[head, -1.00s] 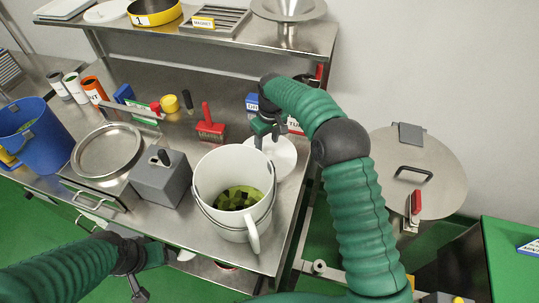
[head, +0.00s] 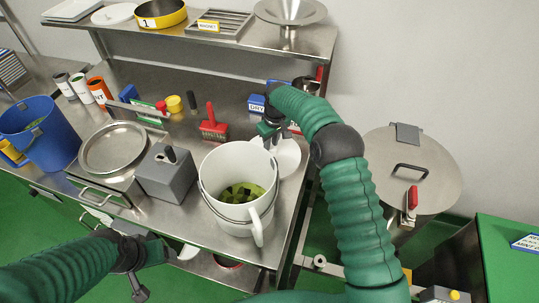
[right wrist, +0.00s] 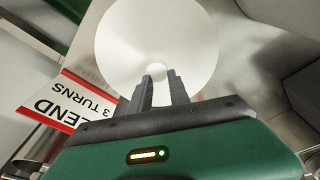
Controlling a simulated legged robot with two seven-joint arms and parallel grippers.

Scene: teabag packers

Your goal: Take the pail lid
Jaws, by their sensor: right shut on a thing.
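The white round pail lid (head: 289,160) lies at the right end of the steel bench, just behind the white pail (head: 222,165). My right gripper (head: 268,131) is over the lid. In the right wrist view the lid (right wrist: 150,32) fills the upper middle, and my right gripper (right wrist: 160,80) has its two fingers closed around the small knob at its centre. I cannot tell whether the lid touches the bench. The pail stands open, with dark and green pieces inside. My left gripper (head: 143,275) is low at the bench's front edge; its fingers are unclear.
A grey box (head: 164,180) with a black knob and a round steel pan (head: 112,148) stand left of the pail. A red-handled tool (head: 213,127) and a blue block (head: 256,103) are behind. A blue bucket (head: 45,135) is far left. A shelf (head: 210,28) overhangs the back.

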